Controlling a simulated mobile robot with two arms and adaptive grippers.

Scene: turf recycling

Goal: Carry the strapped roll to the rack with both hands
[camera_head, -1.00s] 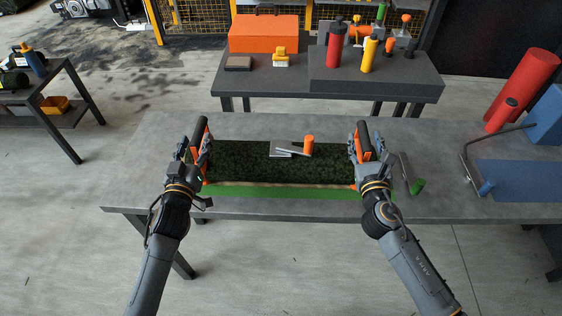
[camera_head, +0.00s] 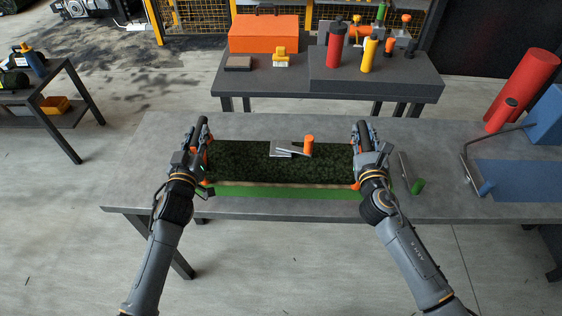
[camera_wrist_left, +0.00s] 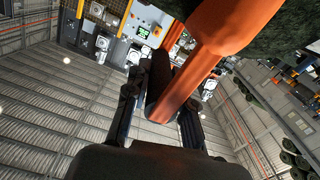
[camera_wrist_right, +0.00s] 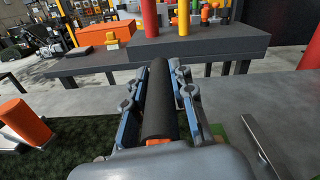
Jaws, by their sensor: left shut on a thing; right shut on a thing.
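The strapped roll (camera_head: 240,162) is a long dark green turf roll lying crosswise on the grey table (camera_head: 150,205). A metal buckle with an orange lever (camera_head: 308,147) sits on its top. My left gripper (camera_head: 199,132) is shut on the black grip at its left end; in the left wrist view that grip (camera_wrist_left: 160,83) is between the fingers, beside an orange bracket (camera_wrist_left: 190,75). My right gripper (camera_head: 366,132) is shut on the black grip at the right end, which shows between the fingers in the right wrist view (camera_wrist_right: 158,100). I cannot identify the rack with certainty.
A green strip (camera_head: 285,192) lies in front of the roll. A small green cylinder (camera_head: 416,187) and a metal bar are at its right. Further right are a metal frame with a blue pad (camera_head: 520,180) and red cylinders (camera_head: 525,85). A dark bench (camera_head: 270,85) stands behind.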

